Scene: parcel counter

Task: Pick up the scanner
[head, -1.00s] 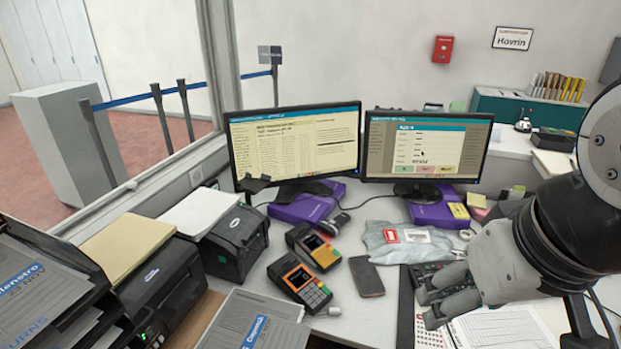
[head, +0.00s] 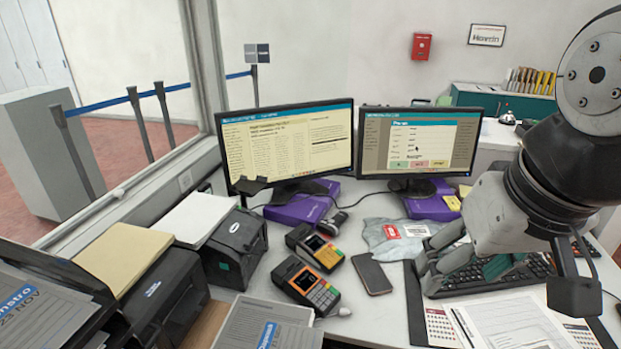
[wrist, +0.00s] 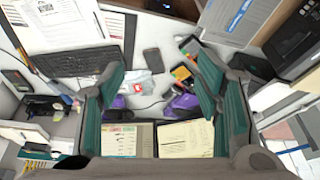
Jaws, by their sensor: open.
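A small dark corded device (head: 333,223), which may be the scanner, lies on the counter in front of the left monitor. It is too small to identify surely. Two handheld keypad terminals with orange trim, a nearer one (head: 307,284) and a farther one (head: 315,247), lie left of the phone. My gripper (head: 430,262) is open and empty, over the keyboard area at the right. In the wrist view my open gripper (wrist: 160,78) has a finger at each side, with the counter between and beyond them. It touches none of these devices.
Two monitors, left (head: 287,148) and right (head: 418,143), stand behind. A phone (head: 371,274) and a grey plastic parcel (head: 398,236) lie between the terminals and my gripper. A keyboard (head: 487,276) and papers are at the right; printers (head: 236,248) are at the left.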

